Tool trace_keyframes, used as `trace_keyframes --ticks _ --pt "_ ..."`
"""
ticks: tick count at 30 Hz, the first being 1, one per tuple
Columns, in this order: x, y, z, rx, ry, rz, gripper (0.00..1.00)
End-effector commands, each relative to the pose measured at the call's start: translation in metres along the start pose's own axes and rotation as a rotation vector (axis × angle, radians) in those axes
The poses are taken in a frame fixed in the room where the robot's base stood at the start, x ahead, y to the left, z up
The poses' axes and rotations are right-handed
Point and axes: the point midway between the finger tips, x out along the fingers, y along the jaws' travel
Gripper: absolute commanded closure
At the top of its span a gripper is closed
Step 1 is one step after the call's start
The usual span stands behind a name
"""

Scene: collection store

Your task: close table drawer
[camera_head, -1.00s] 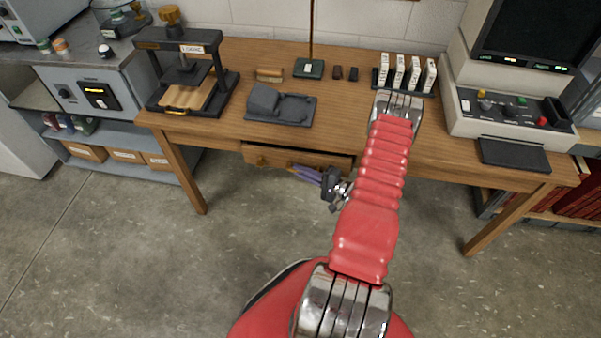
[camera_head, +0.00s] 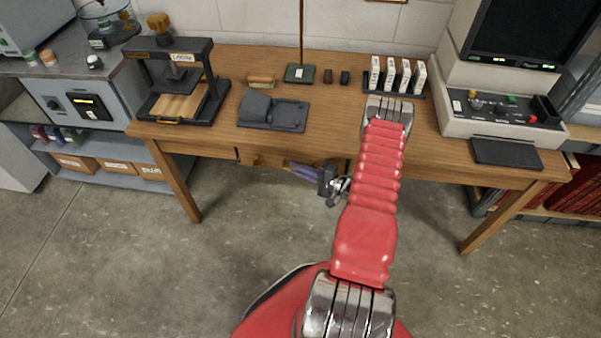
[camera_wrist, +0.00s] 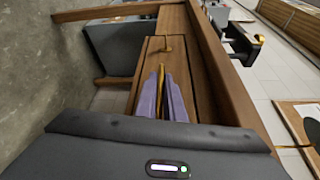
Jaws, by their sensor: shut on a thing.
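The table drawer (camera_head: 275,160) is a wooden front under the middle of the table's front edge, with a knob on its left part. In the head view it looks almost level with the table frame; I cannot tell if a small gap is left. The wrist view shows the drawer front (camera_wrist: 150,62) with one free brass knob (camera_wrist: 166,49). My gripper (camera_head: 300,169) has purple fingers, at the right part of the front. In the wrist view my gripper (camera_wrist: 161,76) is shut around a brass knob (camera_wrist: 160,88), partly hidden between the fingers.
The wooden table (camera_head: 330,130) bears a press (camera_head: 185,80), a dark grey stand (camera_head: 273,112), a rack of white cartridges (camera_head: 398,78) and a console (camera_head: 500,115). My arm reaches across the right half. The floor (camera_head: 240,240) before the table is clear.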

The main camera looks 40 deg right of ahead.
Motion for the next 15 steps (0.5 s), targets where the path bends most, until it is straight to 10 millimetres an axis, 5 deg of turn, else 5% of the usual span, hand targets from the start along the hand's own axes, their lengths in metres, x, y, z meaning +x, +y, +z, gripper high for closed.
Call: trace_keyframes --ticks 8,9,15 --pt "0.0027 0.0026 -0.003 0.001 0.009 0.008 1.0" --pt "0.003 0.0025 -0.003 0.0 0.009 0.008 0.9" --pt "0.0038 0.0013 -0.0016 -0.002 0.004 0.006 0.76"
